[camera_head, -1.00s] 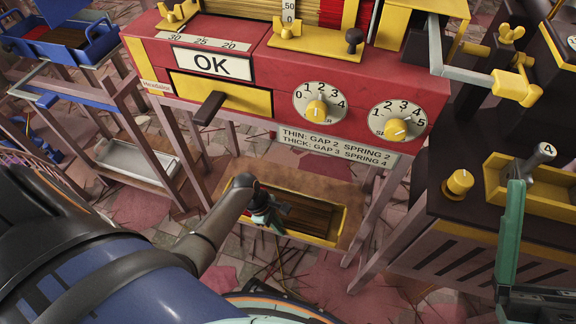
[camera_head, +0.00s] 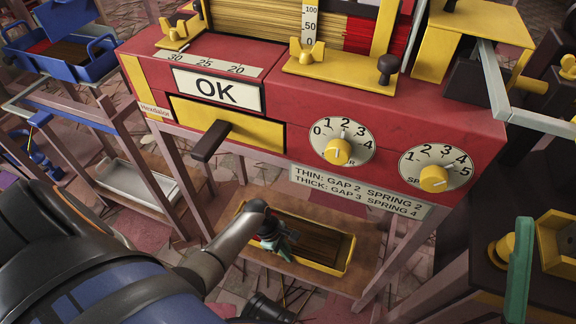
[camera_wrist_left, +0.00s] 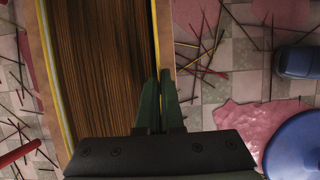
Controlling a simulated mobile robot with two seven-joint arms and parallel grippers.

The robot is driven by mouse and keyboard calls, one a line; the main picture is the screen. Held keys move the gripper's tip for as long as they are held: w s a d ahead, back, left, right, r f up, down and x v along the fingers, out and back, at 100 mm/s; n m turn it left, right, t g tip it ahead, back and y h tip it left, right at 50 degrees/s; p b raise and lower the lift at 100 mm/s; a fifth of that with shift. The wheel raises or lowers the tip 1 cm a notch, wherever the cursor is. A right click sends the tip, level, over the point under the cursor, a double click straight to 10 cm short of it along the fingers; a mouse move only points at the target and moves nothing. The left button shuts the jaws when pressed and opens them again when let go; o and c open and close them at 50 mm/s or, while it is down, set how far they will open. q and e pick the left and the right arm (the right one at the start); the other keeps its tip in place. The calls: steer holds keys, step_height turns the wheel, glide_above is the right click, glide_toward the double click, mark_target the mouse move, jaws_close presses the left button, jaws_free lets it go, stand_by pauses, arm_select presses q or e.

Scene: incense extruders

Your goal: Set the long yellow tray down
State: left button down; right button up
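The long yellow tray (camera_head: 348,256) holds dark brown sticks and appears to rest on a brown board low beneath the red machine (camera_head: 420,110). In the left wrist view, the tray (camera_wrist_left: 53,60) runs lengthwise up the picture. My left gripper (camera_head: 282,243) is at the tray's near long side. In the left wrist view its green fingers (camera_wrist_left: 165,78) are close together, one on each side of the tray's yellow wall.
The board (camera_head: 375,235) has bare room right of the tray. Machine legs (camera_head: 392,262) stand close by. A white tray (camera_head: 138,180) lies on a low shelf to the left, below a blue tray (camera_head: 40,62). A dark cabinet with a yellow tray (camera_head: 560,240) stands right. Loose sticks litter the floor.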

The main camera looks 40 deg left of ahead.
arm_select(q)
step_height(320, 180, down, 4)
steer(key=b, duration=0.2)
steer(key=shift+w+r+b, duration=0.1)
steer(key=shift+r+b, duration=0.05)
steer(key=shift+b, duration=0.25)
arm_select(e)
steer(key=f, duration=0.3)
steer(key=shift+w+a+f, duration=0.15)
steer(key=shift+a+f, duration=0.05)
arm_select(q)
steer(key=shift+r, duration=0.1)
steer(key=c, duration=1.5)
jaws_free()
steer(key=shift+f, duration=0.2)
steer(key=o, duration=0.4)
arm_select(e)
steer(key=shift+r, duration=0.1)
